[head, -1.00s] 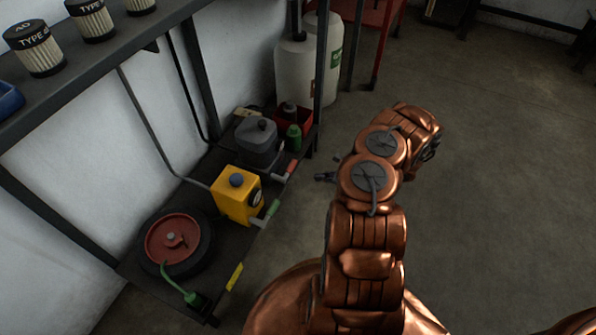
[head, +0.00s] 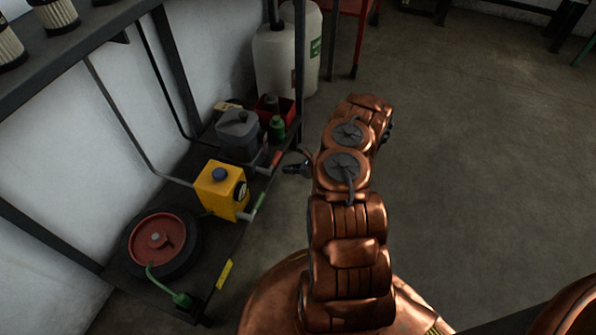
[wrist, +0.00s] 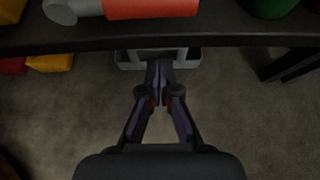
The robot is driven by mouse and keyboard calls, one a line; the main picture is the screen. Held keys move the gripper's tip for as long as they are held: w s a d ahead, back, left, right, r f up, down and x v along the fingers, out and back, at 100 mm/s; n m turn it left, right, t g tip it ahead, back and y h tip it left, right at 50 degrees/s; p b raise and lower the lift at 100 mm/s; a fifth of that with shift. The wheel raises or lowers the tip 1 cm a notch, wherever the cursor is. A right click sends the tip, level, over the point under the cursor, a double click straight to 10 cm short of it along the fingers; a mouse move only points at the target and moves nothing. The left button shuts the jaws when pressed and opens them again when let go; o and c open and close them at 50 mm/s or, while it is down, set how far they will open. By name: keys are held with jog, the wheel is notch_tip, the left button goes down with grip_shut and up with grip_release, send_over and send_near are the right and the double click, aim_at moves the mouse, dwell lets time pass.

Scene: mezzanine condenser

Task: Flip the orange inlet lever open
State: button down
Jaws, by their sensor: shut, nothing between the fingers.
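The orange lever (head: 276,158) sticks out at the front edge of the low shelf, beside a grey box-shaped unit (head: 238,135). In the wrist view the orange lever (wrist: 150,8) lies across the top edge with a pale grey round end at its left, cut off by the frame. My gripper (head: 287,169) is just right of the lever in the head view, over the aisle side. In the wrist view my gripper (wrist: 160,68) is shut and empty, its tips below the shelf edge in the picture. No contact with the lever shows.
The dark shelf edge (wrist: 220,38) runs between the fingertips and the lever in the wrist view. A green bottle (head: 277,129) stands behind. The floor to the right is clear.

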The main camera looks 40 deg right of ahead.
aim_at(274, 163)
jog(key=shift+w+a+r+b, duration=0.2)
jog(key=shift+w+r, duration=0.1)
jog(key=shift+r, duration=0.2)
jog(key=shift+w+a+r+b, duration=0.2)
jog(key=shift+w+r+b, duration=0.05)
jog(key=shift+r, duration=0.3)
jog(key=shift+w+a+r+b, duration=0.2)
jog(key=shift+w+r, duration=0.1)
jog(key=shift+r, duration=0.2)
jog(key=shift+w+r, duration=0.1)
jog(key=shift+d+r, duration=0.1)
